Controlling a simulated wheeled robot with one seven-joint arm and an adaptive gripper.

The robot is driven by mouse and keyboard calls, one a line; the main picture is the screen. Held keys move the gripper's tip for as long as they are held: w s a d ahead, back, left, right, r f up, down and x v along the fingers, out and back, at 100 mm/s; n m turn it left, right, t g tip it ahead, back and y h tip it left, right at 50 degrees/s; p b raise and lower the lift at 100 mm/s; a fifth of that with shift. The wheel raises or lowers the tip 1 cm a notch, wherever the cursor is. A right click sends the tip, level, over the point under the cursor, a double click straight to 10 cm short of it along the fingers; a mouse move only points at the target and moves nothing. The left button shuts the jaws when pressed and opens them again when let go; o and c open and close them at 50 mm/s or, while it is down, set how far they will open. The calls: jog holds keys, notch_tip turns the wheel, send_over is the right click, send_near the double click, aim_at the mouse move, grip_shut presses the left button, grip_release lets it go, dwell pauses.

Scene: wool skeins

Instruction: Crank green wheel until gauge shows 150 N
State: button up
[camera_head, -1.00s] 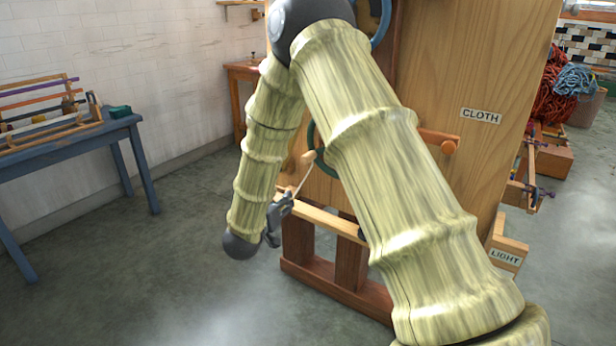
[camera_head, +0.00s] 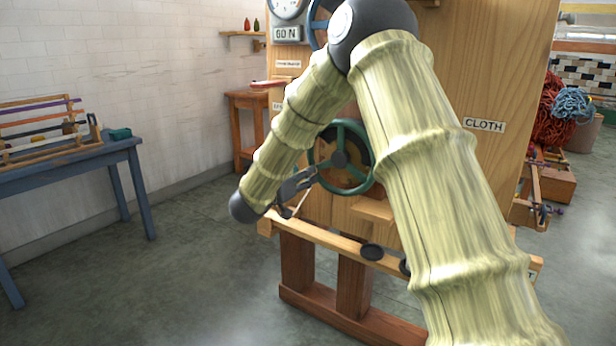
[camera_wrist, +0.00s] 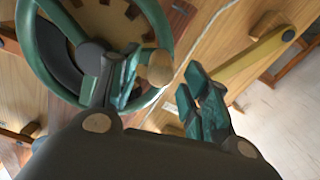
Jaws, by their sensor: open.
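The green wheel (camera_head: 366,135) is on the wooden cabinet front, partly hidden by my arm. It fills the upper left of the wrist view (camera_wrist: 40,62), with a tan crank knob (camera_wrist: 160,68) near its rim. My gripper (camera_head: 305,183) is at the wheel's lower left in the head view. In the wrist view, my gripper (camera_wrist: 163,72) is open, and the knob appears between its fingertips; I cannot tell how deep it sits there. The gauge (camera_head: 287,8) is cut by the top edge, and its plate seems to read 60 N. Its needle is unclear.
A blue wheel (camera_head: 318,32) is beside the gauge, partly behind my arm. A wooden rail (camera_head: 325,238) crosses below the green wheel. A blue table (camera_head: 90,152) with a rack stands at left. The floor between is clear.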

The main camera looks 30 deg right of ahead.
jog(key=shift+b+x, duration=0.3)
jog(key=shift+x, duration=1.5)
grip_shut()
